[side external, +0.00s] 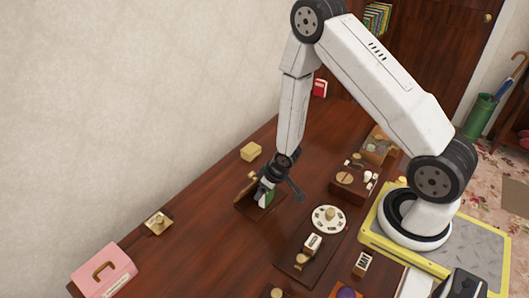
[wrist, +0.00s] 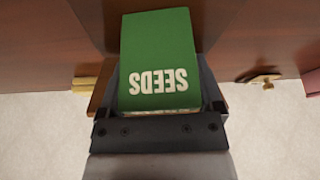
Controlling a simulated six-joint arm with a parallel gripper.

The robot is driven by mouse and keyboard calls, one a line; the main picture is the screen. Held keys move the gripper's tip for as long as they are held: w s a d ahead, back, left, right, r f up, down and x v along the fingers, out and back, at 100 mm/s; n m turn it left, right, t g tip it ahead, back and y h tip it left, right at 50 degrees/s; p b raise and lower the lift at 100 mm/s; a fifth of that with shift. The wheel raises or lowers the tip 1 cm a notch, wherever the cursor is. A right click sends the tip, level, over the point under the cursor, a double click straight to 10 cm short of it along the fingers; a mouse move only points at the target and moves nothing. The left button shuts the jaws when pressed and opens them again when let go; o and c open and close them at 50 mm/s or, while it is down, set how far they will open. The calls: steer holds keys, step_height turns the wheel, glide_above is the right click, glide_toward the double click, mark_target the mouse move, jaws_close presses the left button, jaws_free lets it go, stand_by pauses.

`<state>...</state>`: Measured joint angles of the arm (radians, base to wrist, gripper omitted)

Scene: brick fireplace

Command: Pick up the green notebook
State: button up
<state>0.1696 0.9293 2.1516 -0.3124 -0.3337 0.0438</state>
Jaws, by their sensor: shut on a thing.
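The green notebook (wrist: 158,50) has white letters reading "SEEDS", upside down in the wrist view. It stands out between the two fingers of my gripper (wrist: 160,110), which is shut on it. In the side external view, my gripper (side external: 267,184) points down over the table, and only a small green part of the notebook (side external: 269,195) shows beside the fingers. A dark wooden holder or tray (side external: 247,211) lies under it. I cannot tell whether the notebook touches the holder.
A yellow block (side external: 251,151) lies behind my gripper. A pink box (side external: 105,272) stands at the front left, with a small brass piece (side external: 158,222) near it. A white dial (side external: 329,219) and a brown box (side external: 353,184) stand to the right.

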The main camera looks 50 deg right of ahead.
steer(key=shift+r, duration=0.15)
steer(key=shift+r, duration=0.7)
steer(key=a, duration=1.8)
steer(key=shift+f, duration=0.1)
